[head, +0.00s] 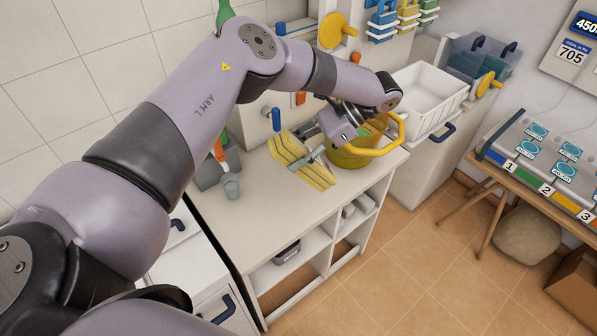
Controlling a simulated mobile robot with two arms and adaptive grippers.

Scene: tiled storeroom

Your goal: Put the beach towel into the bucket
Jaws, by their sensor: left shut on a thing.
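The yellow striped beach towel (303,172) is upright and tilted over the white counter, left of the bucket. My left gripper (312,157) comes in from the upper right and is shut on the towel. The yellow bucket (352,158) stands on the counter right beside it. My gripper hides part of the bucket's opening, and I cannot see its inside clearly. Whether the towel's lower edge touches the counter is not clear. My right gripper is not in view.
A grey scoop (230,184) is left on the counter (265,222). A white bin (428,92) stands behind the bucket to the right. A wooden table (510,178) with a numbered panel is at right. The counter's front part is clear.

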